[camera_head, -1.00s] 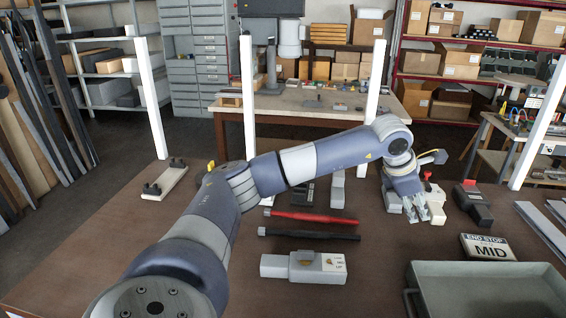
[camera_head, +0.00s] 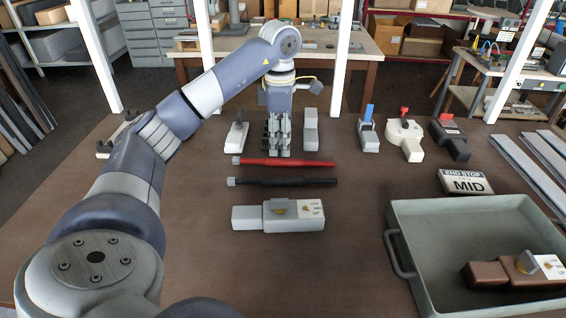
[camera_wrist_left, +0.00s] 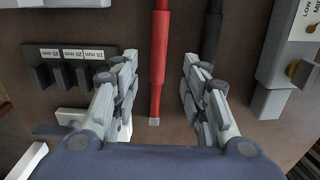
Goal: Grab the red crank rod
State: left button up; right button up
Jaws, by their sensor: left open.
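The red crank rod (camera_head: 290,162) lies on the brown table with its grey end to the left, just behind a similar black rod (camera_head: 290,181). My left gripper (camera_head: 277,151) points down at the far side of the red rod, near its middle in the head view. In the left wrist view, the open fingers (camera_wrist_left: 160,60) stand on either side of the red rod (camera_wrist_left: 158,72), with a gap on both sides. The black rod (camera_wrist_left: 212,42) is partly hidden by the right finger there. My right gripper is out of view.
A grey switch housing (camera_head: 290,214) lies in front of the rods. A grey tray (camera_head: 408,245) with a brown device (camera_head: 495,272) stands at the right. Blocks with levers (camera_head: 404,138) stand at the back. A labelled notched block (camera_wrist_left: 80,72) is close left of the fingers.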

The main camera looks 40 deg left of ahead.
aim_at(282, 159)
pick_arm(q)
jog(key=shift+f, duration=0.6)
jog(key=f, duration=0.1)
jog(key=f+p, duration=0.2)
jog(key=shift+w+d+f, duration=0.1)
jog(key=shift+w+d, duration=0.05)
jog(key=shift+w, duration=0.1)
jog(key=shift+f, duration=0.7)
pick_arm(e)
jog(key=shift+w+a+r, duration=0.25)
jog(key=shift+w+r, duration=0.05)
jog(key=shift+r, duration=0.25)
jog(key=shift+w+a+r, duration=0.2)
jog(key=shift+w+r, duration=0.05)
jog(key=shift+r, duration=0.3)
pick_arm(q)
grip_shut()
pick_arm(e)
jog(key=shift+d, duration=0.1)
